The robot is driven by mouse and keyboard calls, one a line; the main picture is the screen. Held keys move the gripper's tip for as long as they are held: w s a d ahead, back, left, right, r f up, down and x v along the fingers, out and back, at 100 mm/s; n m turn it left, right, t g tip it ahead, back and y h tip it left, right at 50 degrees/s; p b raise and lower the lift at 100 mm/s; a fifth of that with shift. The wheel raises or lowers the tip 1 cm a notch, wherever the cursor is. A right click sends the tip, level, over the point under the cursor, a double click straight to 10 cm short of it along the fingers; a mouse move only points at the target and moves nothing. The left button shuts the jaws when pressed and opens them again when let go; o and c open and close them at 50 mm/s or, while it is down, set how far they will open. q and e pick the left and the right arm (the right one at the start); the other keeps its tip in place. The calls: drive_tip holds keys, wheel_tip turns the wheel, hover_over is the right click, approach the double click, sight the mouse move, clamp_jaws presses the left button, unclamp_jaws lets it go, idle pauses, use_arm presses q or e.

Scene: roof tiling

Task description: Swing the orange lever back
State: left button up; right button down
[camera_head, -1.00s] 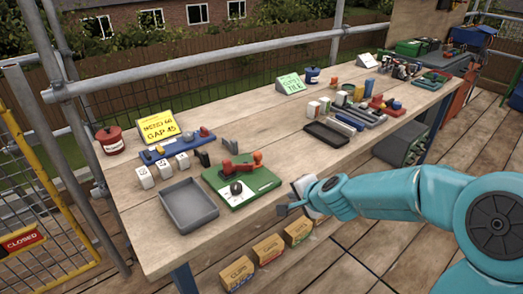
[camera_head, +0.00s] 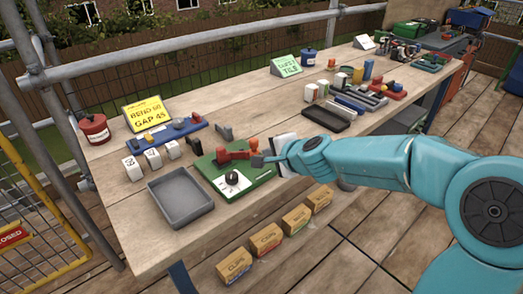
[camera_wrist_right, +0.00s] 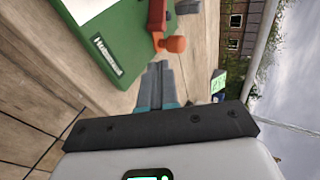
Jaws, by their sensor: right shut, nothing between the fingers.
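The orange lever (camera_head: 236,154) lies across a green bending tool (camera_head: 211,168) with a white plate and a dark round dial, near the bench's front edge. Its round orange knob (camera_head: 254,143) is at the right end. My right gripper (camera_head: 259,161) is shut and empty, just in front of and below the knob. In the right wrist view, the orange knob (camera_wrist_right: 174,44) and red arm of the lever (camera_wrist_right: 157,14) show beyond my shut fingertips (camera_wrist_right: 158,68), with a small gap seeming to lie between. The green base (camera_wrist_right: 85,38) shows at upper left. My left gripper is out of view.
A grey tray (camera_head: 179,197) is left of the tool. White blocks (camera_head: 153,159) and a blue rack (camera_head: 164,141) stand behind it, with a yellow sign (camera_head: 147,113). A black tray (camera_head: 328,117) lies to the right. Boxes (camera_head: 267,239) stand below the bench front.

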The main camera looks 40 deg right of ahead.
sight(256, 144)
drive_tip(key=w, duration=0.2)
drive_tip(key=w+p, duration=0.1)
drive_tip(key=w, duration=0.1)
drive_tip(key=shift+d+f, duration=0.2)
drive_tip(key=shift+f, duration=0.05)
drive_tip(key=shift+w+f, duration=0.15)
drive_tip(key=shift+w, duration=0.35)
drive_tip(key=shift+d, duration=0.15)
